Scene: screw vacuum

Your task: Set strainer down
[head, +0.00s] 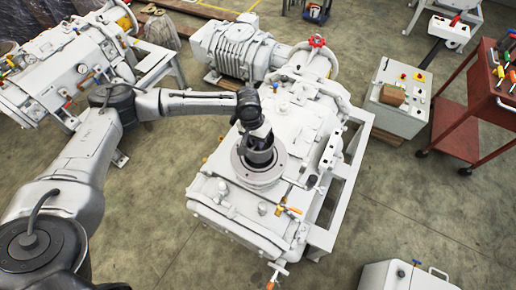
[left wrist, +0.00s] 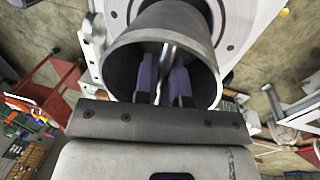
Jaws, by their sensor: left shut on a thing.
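The strainer is a grey open cylinder (left wrist: 125,68) in the left wrist view, with a metal bar handle (left wrist: 165,65) across its mouth. My left gripper (left wrist: 164,88) reaches into the mouth, its two fingers shut on the bar. In the head view the gripper (head: 259,136) points down over the dark strainer (head: 261,157). The strainer is at the round port flange (head: 244,174) on top of the white vacuum pump (head: 226,197). Its lower end is hidden, so I cannot tell how deep it sits. My right gripper is out of view.
A grey control box (head: 405,112) and a red tool cart (head: 464,108) stand to the right. A second white machine (head: 60,72) is at the left. Valves and fittings, such as a red handwheel (head: 317,41), stick up from the pump.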

